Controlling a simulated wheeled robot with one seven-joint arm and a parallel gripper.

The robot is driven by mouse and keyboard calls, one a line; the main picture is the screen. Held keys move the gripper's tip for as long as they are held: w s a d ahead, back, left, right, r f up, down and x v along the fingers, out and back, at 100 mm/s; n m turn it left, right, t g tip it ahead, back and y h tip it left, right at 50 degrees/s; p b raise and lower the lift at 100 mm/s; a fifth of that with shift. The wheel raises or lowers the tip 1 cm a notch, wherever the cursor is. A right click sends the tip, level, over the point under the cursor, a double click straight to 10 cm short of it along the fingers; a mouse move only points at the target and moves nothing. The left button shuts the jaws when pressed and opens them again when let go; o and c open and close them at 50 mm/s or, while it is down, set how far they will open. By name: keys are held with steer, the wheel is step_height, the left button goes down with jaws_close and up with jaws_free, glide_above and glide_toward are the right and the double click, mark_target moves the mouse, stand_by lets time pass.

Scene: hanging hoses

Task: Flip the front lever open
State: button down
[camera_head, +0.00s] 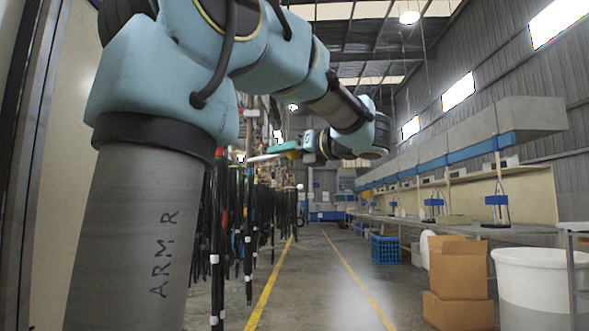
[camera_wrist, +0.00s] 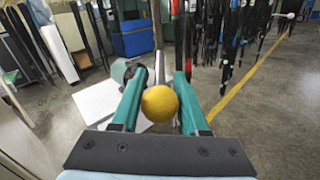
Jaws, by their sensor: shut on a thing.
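A yellow ball (camera_wrist: 160,103), which looks like a lever's knob, sits between the two green fingers of my gripper (camera_wrist: 158,85) in the wrist view. My gripper is shut on it. A thin grey upright bar (camera_wrist: 157,40) shows beyond the fingertips; whether it joins the ball I cannot tell. In the head view my gripper (camera_head: 284,147) is small and far off, in front of the hanging hoses, with a bit of yellow by its fingers. The rest of the lever is hidden or too small to tell.
Dark hoses (camera_head: 245,230) hang in a row at the left of the aisle. Cardboard boxes (camera_head: 458,280), a white tub (camera_head: 535,285) and a blue crate (camera_head: 385,250) stand at right. The floor between the yellow lines is clear.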

steer(key=shift+s+a, duration=0.1)
steer(key=shift+c, duration=2.2)
jaws_free()
steer(key=b+v, duration=0.2)
steer(key=v, duration=0.8)
steer(key=shift+s+d, duration=0.25)
steer(key=shift+s, duration=0.05)
steer(key=shift+s+d, duration=0.1)
